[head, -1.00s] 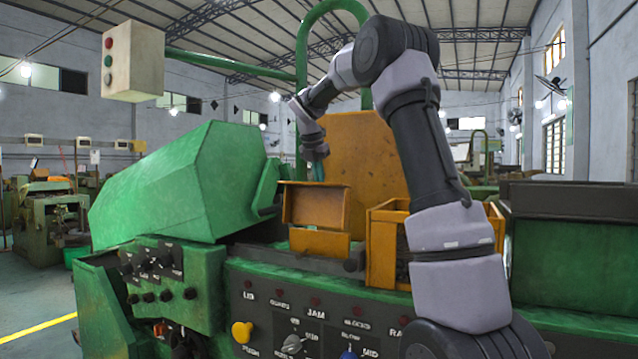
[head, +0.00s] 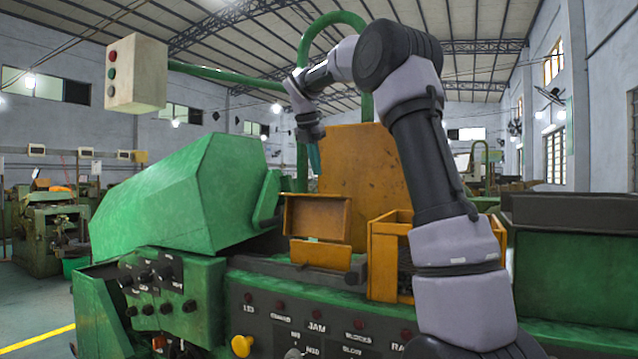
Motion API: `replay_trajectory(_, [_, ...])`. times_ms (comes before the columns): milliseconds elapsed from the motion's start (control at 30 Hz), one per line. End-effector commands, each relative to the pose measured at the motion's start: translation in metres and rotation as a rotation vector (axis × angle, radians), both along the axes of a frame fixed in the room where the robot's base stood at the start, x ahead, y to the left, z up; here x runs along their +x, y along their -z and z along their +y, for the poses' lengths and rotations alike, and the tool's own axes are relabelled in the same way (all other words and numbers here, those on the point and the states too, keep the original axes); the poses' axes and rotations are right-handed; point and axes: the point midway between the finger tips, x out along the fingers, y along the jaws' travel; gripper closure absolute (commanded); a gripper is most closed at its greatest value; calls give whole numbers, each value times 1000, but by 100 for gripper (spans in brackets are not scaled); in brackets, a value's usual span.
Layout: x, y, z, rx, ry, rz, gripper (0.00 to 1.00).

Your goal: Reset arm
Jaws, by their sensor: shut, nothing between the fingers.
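My arm rises from the lower right, bends at the top and reaches left and away over the machine. My gripper (head: 314,158) hangs at its end, pointing down, with teal fingers together and nothing seen in them. It is in the air above the small orange flap (head: 317,217) and in front of the tall orange panel (head: 362,165). It looks small and far off, and touches nothing that I can make out.
The green heading machine (head: 190,195) fills the middle, with a control panel (head: 300,318) in front. An orange bin (head: 383,262) stands behind my forearm. A pale button box (head: 136,75) hangs at upper left on a green pipe (head: 225,77). A dark-topped green cabinet (head: 570,265) is at right.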

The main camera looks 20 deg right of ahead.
Motion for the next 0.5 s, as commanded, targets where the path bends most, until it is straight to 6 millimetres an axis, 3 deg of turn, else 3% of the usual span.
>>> replay_trajectory(100, [-3, -11, 3, 0, 0, 0, 100])
replay_trajectory(333, [-8, -17, 4, 7, 15, -4, 100])
replay_trajectory(500, [-38, -19, 6, 95, 186, -73, 100])
